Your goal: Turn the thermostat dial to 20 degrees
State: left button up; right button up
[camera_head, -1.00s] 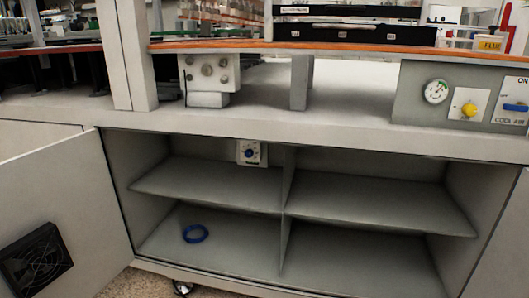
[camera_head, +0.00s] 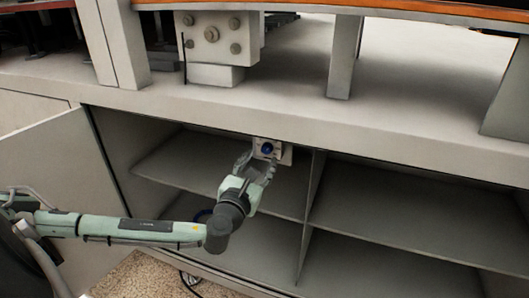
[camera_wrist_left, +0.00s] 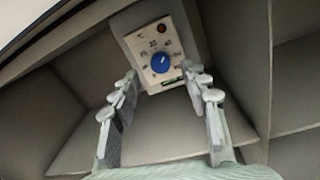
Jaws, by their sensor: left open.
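The thermostat (camera_head: 285,157) is a small pale box high on the back of the open cabinet, left of the middle divider. Its blue dial (camera_head: 268,149) faces outward. In the left wrist view the dial (camera_wrist_left: 161,62) has a white pointer mark and printed numbers around it, too small to read surely. A dark red spot sits above it. My left gripper (camera_head: 257,165) is open in front of the thermostat. In the left wrist view its fingers (camera_wrist_left: 163,92) stand apart on either side, below the dial, with nothing between them. My right gripper is not in view.
The cabinet has a left upper shelf (camera_head: 165,160), a right shelf (camera_head: 400,205) and a vertical divider (camera_head: 311,195). The open door (camera_head: 40,150) stands at the left. The right shelves are empty.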

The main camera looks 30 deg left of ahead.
aim_at(266, 150)
pick_arm(q)
jog(key=shift+x, duration=2)
grip_shut()
